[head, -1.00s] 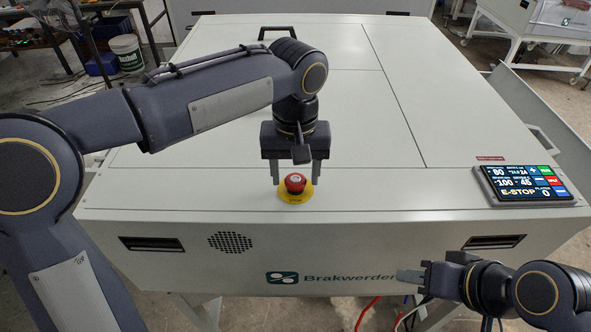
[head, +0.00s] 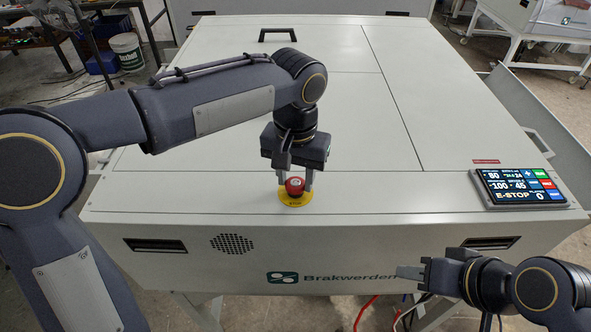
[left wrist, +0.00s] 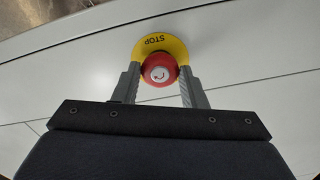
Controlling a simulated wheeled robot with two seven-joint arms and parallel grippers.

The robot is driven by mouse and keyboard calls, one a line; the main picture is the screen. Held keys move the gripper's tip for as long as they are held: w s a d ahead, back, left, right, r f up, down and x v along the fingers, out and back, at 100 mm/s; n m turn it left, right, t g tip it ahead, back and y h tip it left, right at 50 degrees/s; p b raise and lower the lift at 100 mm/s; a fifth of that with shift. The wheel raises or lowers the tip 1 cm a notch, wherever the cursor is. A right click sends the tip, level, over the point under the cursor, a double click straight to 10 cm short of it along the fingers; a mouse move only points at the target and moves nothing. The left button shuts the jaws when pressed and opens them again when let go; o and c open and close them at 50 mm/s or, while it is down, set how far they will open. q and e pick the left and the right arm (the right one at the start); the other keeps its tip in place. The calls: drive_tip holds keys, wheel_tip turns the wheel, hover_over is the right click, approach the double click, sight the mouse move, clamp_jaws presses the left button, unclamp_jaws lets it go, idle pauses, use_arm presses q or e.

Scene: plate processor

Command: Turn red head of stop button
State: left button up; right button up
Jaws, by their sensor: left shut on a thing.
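The stop button's red head (head: 295,186) stands on a yellow round plate (head: 293,200) marked STOP, near the front edge of the white machine top. My left gripper (head: 296,184) points down over it, shut on the red head, one finger on each side. In the left wrist view the red head (left wrist: 158,71) sits between the two grey fingers, with the yellow plate (left wrist: 151,41) behind it. My right gripper (head: 411,272) is at the lower right, in front of the machine and away from the button. Its fingers are seen edge-on, so its opening is unclear.
The white machine top (head: 345,125) is mostly flat and clear. A black handle (head: 278,35) is at the back. A touch screen showing E-STOP (head: 520,187) is at the front right. Red and white cables hang below the front panel.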

use_arm(q)
drive_tip(key=shift+m+p, duration=0.6)
drive_tip(key=shift+m, duration=1)
drive_tip(key=o, duration=1)
drive_tip(key=shift+r, duration=3.9)
